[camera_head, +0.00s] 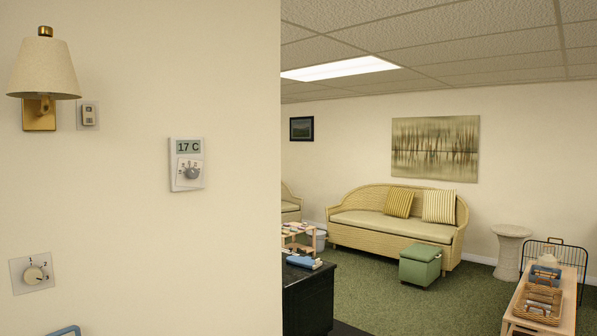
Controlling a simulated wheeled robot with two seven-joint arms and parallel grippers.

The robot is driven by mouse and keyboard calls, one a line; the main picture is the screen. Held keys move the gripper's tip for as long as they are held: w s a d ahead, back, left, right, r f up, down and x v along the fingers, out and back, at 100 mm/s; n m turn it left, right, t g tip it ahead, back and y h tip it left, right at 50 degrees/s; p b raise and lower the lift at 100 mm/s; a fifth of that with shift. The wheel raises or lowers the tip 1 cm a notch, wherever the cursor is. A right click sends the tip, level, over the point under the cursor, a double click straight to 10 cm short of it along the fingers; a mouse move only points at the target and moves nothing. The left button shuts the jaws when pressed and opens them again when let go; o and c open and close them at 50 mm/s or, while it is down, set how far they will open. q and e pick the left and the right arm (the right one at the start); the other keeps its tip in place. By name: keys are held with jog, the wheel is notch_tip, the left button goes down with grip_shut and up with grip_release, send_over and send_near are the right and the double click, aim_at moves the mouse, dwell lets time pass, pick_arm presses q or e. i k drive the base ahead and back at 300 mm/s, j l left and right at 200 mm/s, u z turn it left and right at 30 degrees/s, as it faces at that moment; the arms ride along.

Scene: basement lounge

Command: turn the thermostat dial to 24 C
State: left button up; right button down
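The thermostat (187,165) is a white box on the cream wall at the left, close to the wall's right edge. Its small screen (188,147) reads 17 C. Below the screen is a round grey dial (192,173) with small marks around its upper side, too small to read. Neither of my grippers is in the head view, and nothing touches the dial.
A wall lamp (45,75), a small switch plate (88,115) and another knob marked with numbers (34,274) share the wall. Beyond its edge are a dark cabinet (308,300), a wicker sofa (392,222), a green ottoman (420,265) and a wooden bench (565,312) with baskets. Green carpet lies open between them.

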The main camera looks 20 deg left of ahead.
aim_at(192, 173)
jog(key=i+l+z, duration=0.2)
jog(key=i, duration=1.05)
jog(key=i+u, duration=0.35)
jog(key=u, duration=0.15)
jog(key=i+l+u, duration=0.25)
jog(key=u, duration=0.25)
jog(key=i+l+u, duration=0.3)
jog(key=u, duration=0.2)
jog(key=i+l+u, duration=0.25)
jog(key=l+u, duration=0.25)
jog(key=i+l+u, duration=0.1)
jog(key=l+u, duration=0.9)
jog(key=i+j, duration=0.05)
